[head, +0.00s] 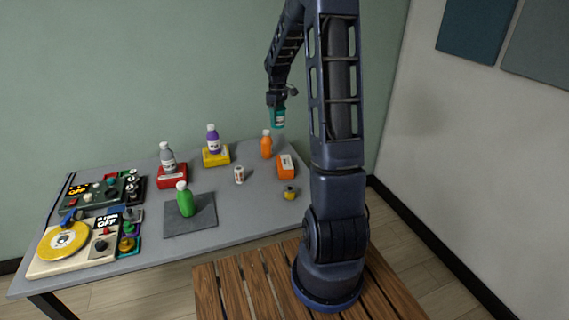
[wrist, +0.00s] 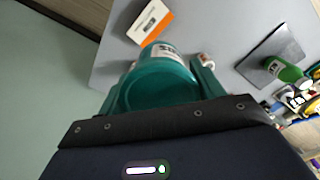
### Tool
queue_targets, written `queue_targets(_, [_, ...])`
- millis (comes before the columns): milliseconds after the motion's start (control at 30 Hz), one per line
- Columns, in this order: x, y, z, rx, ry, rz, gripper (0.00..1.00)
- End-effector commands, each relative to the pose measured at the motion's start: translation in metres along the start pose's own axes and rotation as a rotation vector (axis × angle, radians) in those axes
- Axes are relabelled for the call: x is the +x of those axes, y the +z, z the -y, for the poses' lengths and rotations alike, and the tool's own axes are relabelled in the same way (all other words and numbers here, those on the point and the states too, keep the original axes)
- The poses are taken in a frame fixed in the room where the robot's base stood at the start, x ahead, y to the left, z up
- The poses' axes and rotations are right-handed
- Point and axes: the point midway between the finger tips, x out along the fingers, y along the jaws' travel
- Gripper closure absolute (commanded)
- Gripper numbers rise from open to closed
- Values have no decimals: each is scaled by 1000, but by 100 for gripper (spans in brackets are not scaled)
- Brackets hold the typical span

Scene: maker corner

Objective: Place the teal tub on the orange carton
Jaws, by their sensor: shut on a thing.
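The teal tub (head: 278,118) hangs from my gripper (head: 277,104) in the head view, in the air above the back right of the table. In the wrist view the tub (wrist: 158,85) sits between the two fingers, which are shut on it, and its label faces away from me. The orange carton (head: 286,167) stands near the table's right edge with a white label and nothing on it. The carton (wrist: 150,21) also shows in the wrist view, apart from the tub.
An orange bottle (head: 266,146) stands just behind the carton, a small yellow jar (head: 290,194) in front. A small white container (head: 239,175) is to the left. Farther left are a yellow box (head: 216,159), a red box (head: 172,182), bottles and a dark mat (head: 205,223).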

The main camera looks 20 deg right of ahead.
Motion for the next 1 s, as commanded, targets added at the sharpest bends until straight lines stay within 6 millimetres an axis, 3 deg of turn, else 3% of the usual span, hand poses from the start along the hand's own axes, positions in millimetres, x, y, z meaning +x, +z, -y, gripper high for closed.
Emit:
queue_targets(200, [-5,19,-23,4,0,0,57])
queue_targets(333, [6,21,-25,4,-2,2,57])
queue_targets(800, [107,21,-24,4,-4,2,57])
queue_targets(1000, [140,21,-24,4,-1,1,57])
